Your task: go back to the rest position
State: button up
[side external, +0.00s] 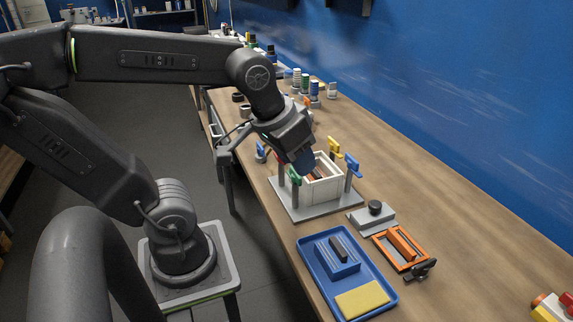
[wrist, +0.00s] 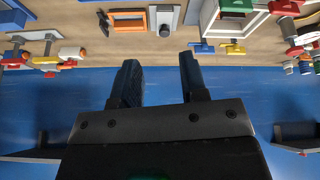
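My gripper (side external: 306,160) is at the end of my bent arm, over or in front of the white open box in the side view; the exact gap cannot be told. In the wrist view its two dark fingers (wrist: 160,82) stand apart with nothing between them, against the blue wall. The white box (side external: 323,190) stands on a grey plate (side external: 307,214) with posts carrying blue, yellow and green parts around it. My gripper hides part of the box. The box also shows at the top of the wrist view (wrist: 208,14).
A blue tray (side external: 388,302) holds a blue rack and a yellow pad. Beside it are an orange frame (side external: 383,238) and a grey block with a black knob (side external: 375,208). Several bottles stand farther back. The blue wall (side external: 440,100) borders the wooden bench (side external: 470,235), whose right part is largely clear.

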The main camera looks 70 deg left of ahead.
jog(key=shift+s+d+f+m+t, duration=0.15)
jog(key=shift+s+d+m, duration=0.25)
jog(key=shift+s+m, duration=0.25)
jog(key=shift+s+d+f+m+t, duration=0.15)
jog(key=shift+s+d+m, duration=0.2)
jog(key=shift+s+m, duration=0.25)
